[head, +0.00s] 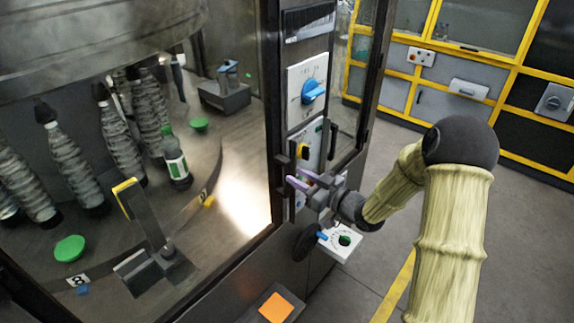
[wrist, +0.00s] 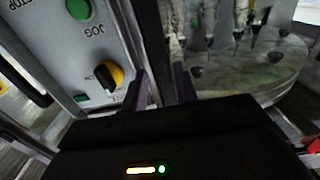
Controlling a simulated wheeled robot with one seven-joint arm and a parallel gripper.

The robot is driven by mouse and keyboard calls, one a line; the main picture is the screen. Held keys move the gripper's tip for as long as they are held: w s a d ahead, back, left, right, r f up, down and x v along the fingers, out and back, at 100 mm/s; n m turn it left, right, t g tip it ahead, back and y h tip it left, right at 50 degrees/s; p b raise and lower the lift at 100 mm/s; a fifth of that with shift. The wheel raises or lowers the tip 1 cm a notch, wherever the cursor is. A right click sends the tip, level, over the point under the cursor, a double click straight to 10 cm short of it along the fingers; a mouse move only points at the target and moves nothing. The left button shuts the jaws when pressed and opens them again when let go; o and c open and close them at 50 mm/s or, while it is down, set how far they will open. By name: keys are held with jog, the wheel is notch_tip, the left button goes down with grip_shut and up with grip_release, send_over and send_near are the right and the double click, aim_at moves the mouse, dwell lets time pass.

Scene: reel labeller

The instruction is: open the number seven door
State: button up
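A dark-framed glass door or panel (head: 235,245) fills the left of the head view. A small plate reading 8 (head: 78,281) shows behind the glass, and what looks like a 7 plate (head: 203,193) lies further back. A black vertical bar handle (head: 291,165) stands on the door's right edge. My gripper (head: 296,178) is at this handle's height, its purple fingers pointing left towards it. In the wrist view my gripper's fingers (wrist: 161,88) are apart, with a dark upright post (wrist: 152,40) beyond the gap. I cannot tell whether they touch the handle.
A control panel with a blue rotary knob (head: 313,91) is on the post above my gripper. A black-and-yellow knob (wrist: 108,75) and a green JOG button (wrist: 78,9) are close in the wrist view. A white box (head: 340,243) sits below my gripper. Open floor (head: 380,150) lies right.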

aim_at(289, 172)
jog(key=p+x, duration=0.1)
jog(key=x, duration=0.4)
jog(key=shift+p, duration=0.35)
jog(key=shift+s+d, duration=0.1)
jog(key=shift+c, duration=0.4)
grip_shut()
